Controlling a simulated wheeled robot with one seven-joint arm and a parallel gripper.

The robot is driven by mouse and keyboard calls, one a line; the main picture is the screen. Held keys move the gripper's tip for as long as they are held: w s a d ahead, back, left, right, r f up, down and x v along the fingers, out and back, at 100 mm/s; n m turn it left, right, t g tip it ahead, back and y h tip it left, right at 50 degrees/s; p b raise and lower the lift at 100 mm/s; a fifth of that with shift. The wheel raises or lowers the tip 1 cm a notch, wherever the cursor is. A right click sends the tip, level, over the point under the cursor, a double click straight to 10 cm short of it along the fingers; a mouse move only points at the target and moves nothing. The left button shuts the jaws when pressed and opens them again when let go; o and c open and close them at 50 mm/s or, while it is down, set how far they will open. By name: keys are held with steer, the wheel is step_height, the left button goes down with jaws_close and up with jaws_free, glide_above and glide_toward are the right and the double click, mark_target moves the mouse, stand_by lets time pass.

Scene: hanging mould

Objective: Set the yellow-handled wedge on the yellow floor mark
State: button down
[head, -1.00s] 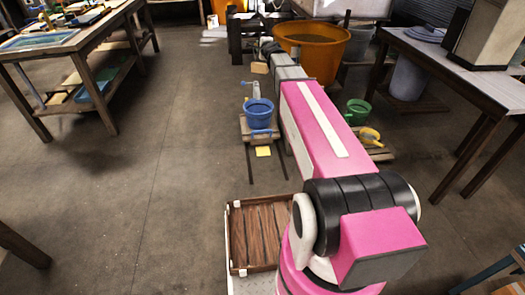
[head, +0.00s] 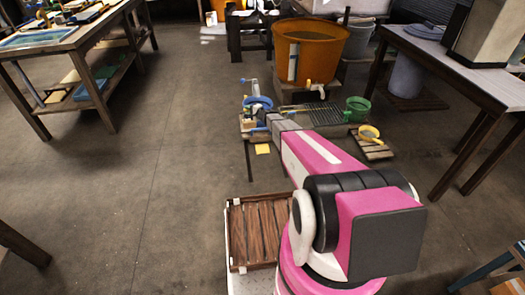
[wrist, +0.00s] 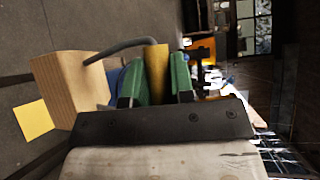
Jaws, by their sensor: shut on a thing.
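My gripper (wrist: 157,82) is shut on the yellow handle of the wedge (wrist: 72,90), with green pads on both sides of the handle. A bent grey rod joins the handle to the pale wooden body. In the head view the wedge (head: 249,124) shows small, left of my gripper (head: 262,122), in front of the blue bucket (head: 258,102). The yellow floor mark (head: 262,149) lies on the floor just nearer than the wedge. It also shows in the wrist view (wrist: 33,121), beyond the wedge's left side. The wedge appears held above the floor; the exact gap is unclear.
A large orange tub (head: 318,50) stands at the back. A green bucket (head: 357,107) and a yellow bowl (head: 368,132) on a low slatted stand are to the right. Dark rails run along the floor by the mark. The floor to the left is clear.

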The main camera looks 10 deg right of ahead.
step_height(320, 180, down, 18)
steer(key=w+d+f, duration=0.6)
steer(key=d+f, duration=0.3)
steer(key=f, duration=0.2)
steer(key=shift+w+d+f+t+h, duration=0.3)
steer(key=shift+w, duration=0.1)
steer(key=c, duration=1)
jaws_free()
steer(key=shift+f, duration=0.1)
